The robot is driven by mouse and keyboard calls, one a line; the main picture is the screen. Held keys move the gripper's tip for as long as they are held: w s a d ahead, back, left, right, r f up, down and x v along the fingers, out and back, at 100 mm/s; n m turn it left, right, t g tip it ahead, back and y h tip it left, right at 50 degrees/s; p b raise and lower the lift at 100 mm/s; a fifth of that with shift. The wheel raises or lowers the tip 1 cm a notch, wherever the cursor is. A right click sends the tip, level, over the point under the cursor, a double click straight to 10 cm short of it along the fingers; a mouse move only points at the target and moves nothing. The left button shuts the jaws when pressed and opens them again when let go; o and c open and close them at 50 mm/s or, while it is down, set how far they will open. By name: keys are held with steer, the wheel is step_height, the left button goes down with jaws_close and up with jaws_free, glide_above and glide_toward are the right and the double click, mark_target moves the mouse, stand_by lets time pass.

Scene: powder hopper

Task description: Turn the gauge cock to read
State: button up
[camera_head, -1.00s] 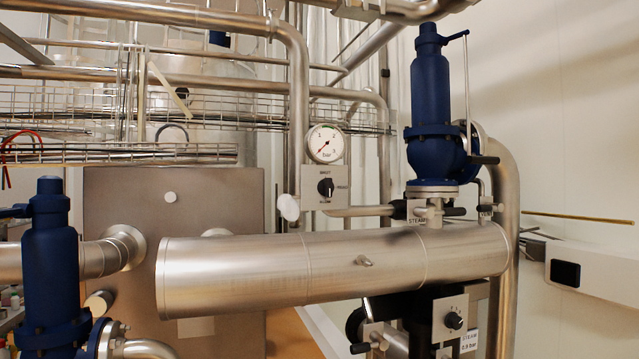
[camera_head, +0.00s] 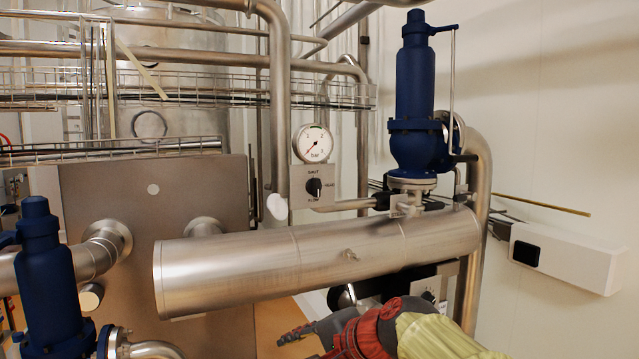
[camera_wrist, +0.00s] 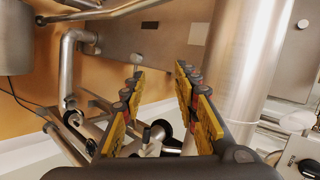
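The gauge cock is a black knob (camera_head: 314,187) on a small pale square plate with lettering too small to read surely. My gripper (camera_head: 297,333) is at the bottom of the head view, below the large horizontal steel pipe and well below the cock, partly cut off. In the wrist view my gripper (camera_wrist: 157,84) has its two yellow-sided fingers spread, with nothing between them. A dark knob on a pale plate (camera_wrist: 299,157) shows at the wrist view's lower right; I cannot tell if it is the cock.
The large steel pipe (camera_head: 320,257) lies between my gripper and the cock. A blue valve (camera_head: 416,100) stands right of the gauge, another blue valve (camera_head: 48,265) at the lower left. A white pale disc (camera_head: 277,206) sits left of the cock plate. A white box (camera_head: 568,255) juts from the right wall.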

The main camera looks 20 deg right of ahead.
steer(key=w+d+r+m+t+h+p, duration=0.1)
steer(key=w+d+r+m+t+p, duration=0.15)
steer(key=w+r+m, duration=0.4)
steer(key=w+d+r+m+t+p, duration=0.1)
steer(key=w+d+r+m+t, duration=0.2)
steer(key=r, duration=0.7)
steer(key=m+t+h, duration=0.2)
steer(key=m+h, duration=0.1)
steer(key=m, duration=1)
glide_toward(318, 187)
steer(key=shift+w+d+f+p, duration=0.1)
steer(key=shift+w+p, duration=0.15)
steer(key=shift+w, duration=1.95)
steer(key=shift+w+d+f+p, duration=0.1)
steer(key=shift+w+p, duration=0.1)
steer(key=shift+w, duration=2)
steer(key=c, duration=0.4)
steer(key=c, duration=0.3)
jaws_close()
